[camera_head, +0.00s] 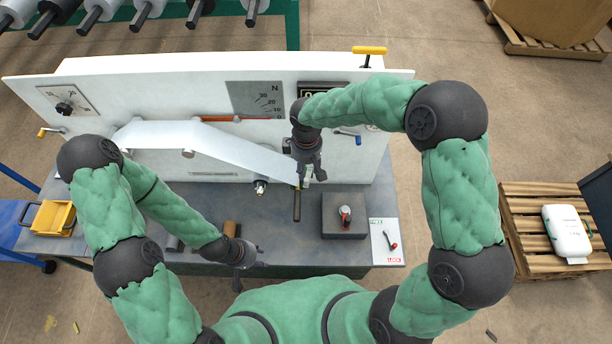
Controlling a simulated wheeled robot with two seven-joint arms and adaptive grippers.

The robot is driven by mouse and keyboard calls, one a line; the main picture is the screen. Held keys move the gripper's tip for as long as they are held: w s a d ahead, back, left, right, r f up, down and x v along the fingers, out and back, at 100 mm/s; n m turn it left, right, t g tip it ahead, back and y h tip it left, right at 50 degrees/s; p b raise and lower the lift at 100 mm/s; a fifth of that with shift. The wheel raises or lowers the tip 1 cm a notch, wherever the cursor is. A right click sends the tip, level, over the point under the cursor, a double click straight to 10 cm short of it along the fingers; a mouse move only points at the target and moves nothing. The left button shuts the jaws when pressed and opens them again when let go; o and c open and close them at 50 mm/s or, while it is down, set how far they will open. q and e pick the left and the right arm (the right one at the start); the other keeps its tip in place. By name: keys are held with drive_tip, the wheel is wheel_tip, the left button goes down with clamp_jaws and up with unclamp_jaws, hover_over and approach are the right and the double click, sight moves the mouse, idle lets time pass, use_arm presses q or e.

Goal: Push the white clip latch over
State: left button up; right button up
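My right gripper (309,177) points down in front of the white machine panel, at the right end of a white sheet (235,155). A small pale piece shows by its fingertips. It may be the white clip latch, but it is too small and covered to be sure. I cannot tell whether the fingers are closed on it. A dark rod or handle (297,206) extends below these fingertips. My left gripper (250,274) is low over the front of the grey table, apart from the panel, with its fingers spread and empty.
A dark block (344,228) with a red-and-metal part stands on the table (310,252) at right. A yellow bin (52,218) sits at left. A brown cylinder (230,228) is near my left gripper.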

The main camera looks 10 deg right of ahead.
sight(306, 180)
drive_tip(key=f, duration=0.7)
drive_tip(key=shift+w, duration=0.2)
drive_tip(key=shift+c, duration=0.3)
clamp_jaws()
